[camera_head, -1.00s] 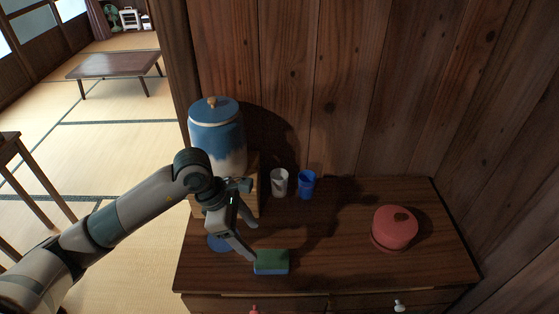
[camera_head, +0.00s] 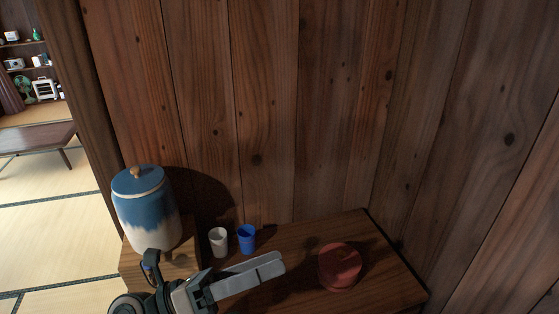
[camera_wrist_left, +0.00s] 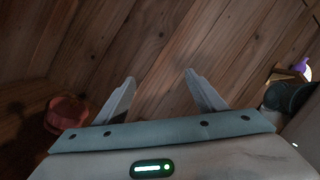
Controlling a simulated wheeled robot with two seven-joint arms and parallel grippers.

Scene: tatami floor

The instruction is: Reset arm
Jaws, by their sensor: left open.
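My left gripper (camera_head: 268,268) is in the lower middle of the head view, above the front of the wooden cabinet top (camera_head: 385,290). Its fingers point right, toward the red round lidded container (camera_head: 340,268), and are clear of it. In the left wrist view the two fingers of the left gripper (camera_wrist_left: 159,77) stand apart with nothing between them. The wooden wall shows behind them. The red container (camera_wrist_left: 68,112) is at the left of that view. My right gripper is not in view.
A blue and white lidded jar (camera_head: 148,215) stands on a wooden box (camera_head: 160,268) at the left. A white cup (camera_head: 219,243) and a blue cup (camera_head: 247,240) stand beside it, just behind my arm. The plank wall (camera_head: 280,110) closes off the back. Tatami floor (camera_head: 50,235) lies left.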

